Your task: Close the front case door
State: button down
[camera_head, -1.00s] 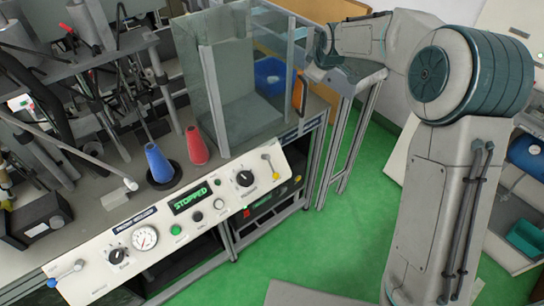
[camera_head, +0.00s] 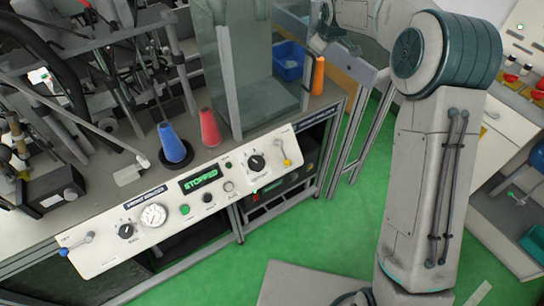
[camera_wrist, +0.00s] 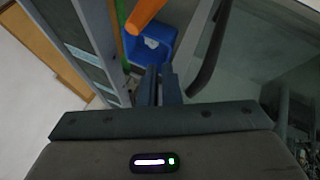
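The clear-walled case (camera_head: 222,70) stands on the machine's worktop, with grey-green glass panels. I cannot tell for certain which panel is the front door or how far it stands open. A dark curved handle (camera_wrist: 212,50) on a glass panel shows in the wrist view, just right of my fingers and apart from them. My gripper (camera_wrist: 160,72) has its two dark fingers close together with nothing between them. In the head view my gripper (camera_head: 316,42) is at the case's right side, partly hidden by my wrist.
A blue bin (camera_head: 288,62) and an orange cone (camera_head: 318,76) are near my gripper, right of the case. A red cone (camera_head: 209,127) and a blue cone (camera_head: 172,146) stand in front. The control panel (camera_head: 100,255) shows STOPPED.

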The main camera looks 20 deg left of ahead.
jog(key=shift+a, duration=0.1)
jog(key=s+d+r+b, duration=0.3)
jog(key=d+r+b, duration=0.1)
jog(key=d+r, duration=0.45)
jog(key=s+d+f+m+g+h, duration=0.1)
jog(key=s+d+f+m, duration=0.2)
jog(key=s, duration=1.1)
jog(key=s+d+f+m+g, duration=0.1)
jog(key=s+d+f+m, duration=0.3)
jog(key=s, duration=1)
jog(key=s+d+f+m+g+h, duration=0.1)
jog(key=s+d+f+m, duration=0.2)
jog(key=s, duration=1.1)
jog(key=d+m, duration=0.3)
jog(key=shift+f+g+h, duration=0.2)
jog(key=shift+g+h, duration=0.1)
jog(key=shift+d, duration=0.1)
